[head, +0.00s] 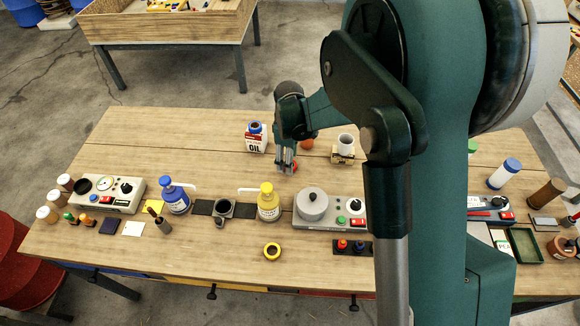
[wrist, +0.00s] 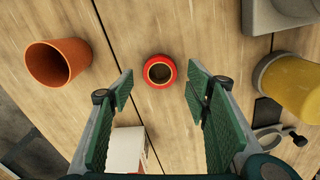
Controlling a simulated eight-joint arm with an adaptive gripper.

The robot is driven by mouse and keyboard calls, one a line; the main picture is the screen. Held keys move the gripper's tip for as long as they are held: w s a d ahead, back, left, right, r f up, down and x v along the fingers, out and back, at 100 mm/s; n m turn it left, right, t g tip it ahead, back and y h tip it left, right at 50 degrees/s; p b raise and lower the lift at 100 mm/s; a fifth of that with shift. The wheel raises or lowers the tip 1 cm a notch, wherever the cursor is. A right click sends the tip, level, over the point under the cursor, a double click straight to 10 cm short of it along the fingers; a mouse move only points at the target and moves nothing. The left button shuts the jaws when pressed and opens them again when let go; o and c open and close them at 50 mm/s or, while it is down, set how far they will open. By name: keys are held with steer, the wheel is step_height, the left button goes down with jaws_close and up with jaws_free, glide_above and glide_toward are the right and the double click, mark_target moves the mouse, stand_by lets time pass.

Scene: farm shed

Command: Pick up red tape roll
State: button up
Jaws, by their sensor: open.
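The red tape roll (wrist: 160,71) lies flat on the wooden table in the wrist view, its dark round hole facing up. In the head view only a bit of red (head: 295,167) shows beside my fingertips; the rest is hidden. My gripper (wrist: 159,90) is open and empty, with one green-padded finger on each side of the roll's line. The roll shows between and just beyond the fingertips, apart from both. In the head view my gripper (head: 286,164) points down over the middle of the table.
An orange cup (wrist: 58,63) stands left of the roll in the wrist view. The white oil can (head: 256,140) and a yellow-capped bottle (head: 268,203) stand nearby. Bare wood surrounds the red roll.

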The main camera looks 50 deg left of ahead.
steer(key=shift+f, duration=1)
steer(key=shift+c, duration=0.4)
steer(key=c, duration=0.8)
